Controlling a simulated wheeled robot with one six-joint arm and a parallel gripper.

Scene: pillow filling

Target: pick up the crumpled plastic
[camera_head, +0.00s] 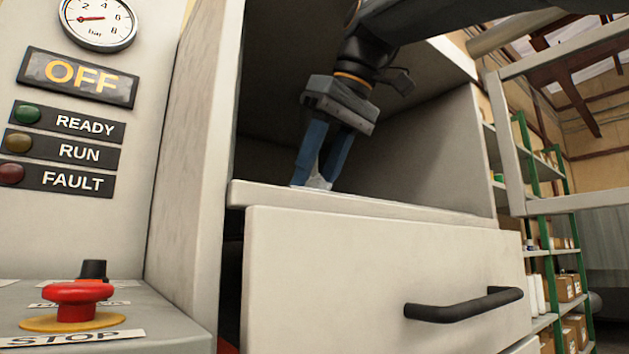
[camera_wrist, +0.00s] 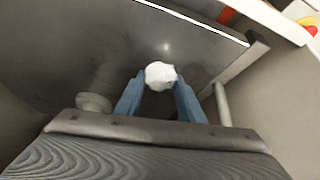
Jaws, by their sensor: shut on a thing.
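The crumpled plastic (camera_wrist: 160,75) is a small whitish lump between my fingertips in the wrist view. In the head view the crumpled plastic (camera_head: 318,180) shows as a pale, shiny bit at the lower ends of my blue fingers, partly hidden by them and by the front lip of the compartment. My gripper (camera_head: 317,172) points down inside the open compartment and is shut on the plastic. It also shows in the wrist view (camera_wrist: 160,86). I cannot tell whether the plastic touches the compartment floor.
The compartment's front lip (camera_head: 350,200) and side walls surround my gripper. Below is a drawer front (camera_head: 380,285) with a black handle (camera_head: 463,306). A panel with a gauge (camera_head: 98,22) and a red stop button (camera_head: 76,298) stands at left. Shelves (camera_head: 540,200) with boxes stand at right.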

